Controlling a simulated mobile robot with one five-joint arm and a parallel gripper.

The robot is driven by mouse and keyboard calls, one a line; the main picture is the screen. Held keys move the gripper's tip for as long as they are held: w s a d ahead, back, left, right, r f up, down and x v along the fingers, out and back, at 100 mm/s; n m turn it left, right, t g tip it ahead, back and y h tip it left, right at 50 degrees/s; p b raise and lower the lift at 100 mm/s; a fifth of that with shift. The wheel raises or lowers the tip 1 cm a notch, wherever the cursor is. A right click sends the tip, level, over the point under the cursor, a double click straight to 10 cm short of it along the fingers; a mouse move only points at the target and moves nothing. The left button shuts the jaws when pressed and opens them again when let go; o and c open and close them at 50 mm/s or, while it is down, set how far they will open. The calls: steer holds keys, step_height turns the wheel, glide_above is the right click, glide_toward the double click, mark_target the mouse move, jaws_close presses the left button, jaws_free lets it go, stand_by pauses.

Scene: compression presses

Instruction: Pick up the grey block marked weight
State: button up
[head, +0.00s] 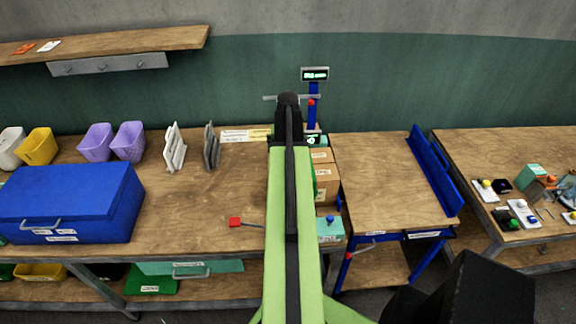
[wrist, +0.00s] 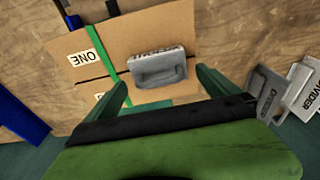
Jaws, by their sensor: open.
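In the wrist view a grey block (wrist: 160,68) with a raised handle-like front lies on top of a brown cardboard box (wrist: 215,35). Lettering shows along its far edge, too small to read. My gripper (wrist: 163,84) is open, with one green finger to the left of the block and one to the right. The block appears ahead of and between the fingertips; I cannot tell the height gap. In the head view my arm hides the block, and the boxes (head: 328,172) show just right of the arm.
A green strap (wrist: 108,62) crosses the box left of the block. Grey dividers (wrist: 268,88) stand at the right in the wrist view. In the head view a blue case (head: 70,200) is on the left, and a scale display (head: 315,74) stands behind the boxes.

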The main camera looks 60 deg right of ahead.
steer(key=f+b, duration=0.2)
steer(key=f, duration=0.1)
steer(key=f+b, duration=0.1)
steer(key=shift+w+d+f+b, duration=0.2)
steer(key=shift+d+f+b, duration=0.1)
steer(key=shift+b, duration=0.05)
steer(key=shift+r, duration=0.15)
steer(key=shift+c, duration=0.3)
steer(key=c, duration=1.7)
steer(key=shift+r+p, duration=0.15)
steer(key=shift+p, duration=0.2)
steer(key=shift+c, duration=0.2)
step_height(320, 180, up, 4)
steer(key=p, duration=0.4)
steer(key=shift+r, duration=0.15)
steer(key=s+d+r+p, duration=0.3)
steer(key=s+r+p, duration=0.3)
steer(key=s, duration=0.5)
steer(key=shift+s+r+p, duration=0.15)
steer(key=shift+r+p, duration=0.05)
steer(key=shift+p, duration=0.15)
